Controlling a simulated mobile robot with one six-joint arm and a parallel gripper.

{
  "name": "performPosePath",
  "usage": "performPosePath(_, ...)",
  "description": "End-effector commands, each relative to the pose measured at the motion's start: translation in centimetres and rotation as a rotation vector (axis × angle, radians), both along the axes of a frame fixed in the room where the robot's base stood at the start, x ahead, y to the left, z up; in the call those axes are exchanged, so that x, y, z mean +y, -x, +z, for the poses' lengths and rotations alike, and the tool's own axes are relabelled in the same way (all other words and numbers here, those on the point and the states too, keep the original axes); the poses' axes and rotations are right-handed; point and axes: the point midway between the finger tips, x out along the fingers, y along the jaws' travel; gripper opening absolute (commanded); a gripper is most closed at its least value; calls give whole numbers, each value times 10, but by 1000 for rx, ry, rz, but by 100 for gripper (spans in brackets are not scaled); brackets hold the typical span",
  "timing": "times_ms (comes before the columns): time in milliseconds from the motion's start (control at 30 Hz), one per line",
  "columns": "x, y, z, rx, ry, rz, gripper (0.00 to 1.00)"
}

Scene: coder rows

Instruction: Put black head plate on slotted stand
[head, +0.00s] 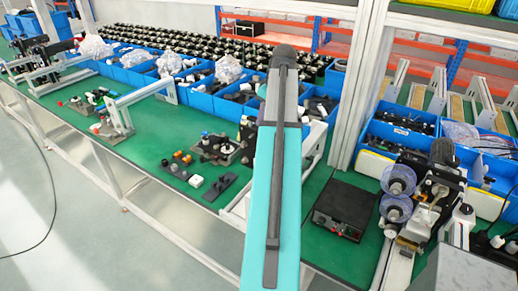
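A flat dark plate (219,188) with small raised bumps lies on the green bench mat, left of the picture's middle. It may be the black head plate, but I cannot tell for sure. Behind it stands a small grey metal fixture (216,148) with dark knobs. I cannot tell whether this is the slotted stand; no slots are clear at this size. My gripper is not in view. A teal part, probably my own arm, fills the middle foreground and hides part of the bench.
Small white (196,181) and orange-topped pieces lie near the plate. Blue bins (196,92) line the bench's back. A black box (343,210) and a machine with clear spools (397,194) stand at right. White frame posts (354,85) rise behind. Green mat (150,165) is bare at front left.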

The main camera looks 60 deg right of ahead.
Motion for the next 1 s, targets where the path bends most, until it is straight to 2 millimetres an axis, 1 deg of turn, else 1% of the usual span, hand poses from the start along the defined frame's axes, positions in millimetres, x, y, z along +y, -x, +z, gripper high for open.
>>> performPosePath(33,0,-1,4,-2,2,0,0)
performPosePath(1000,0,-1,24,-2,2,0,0)
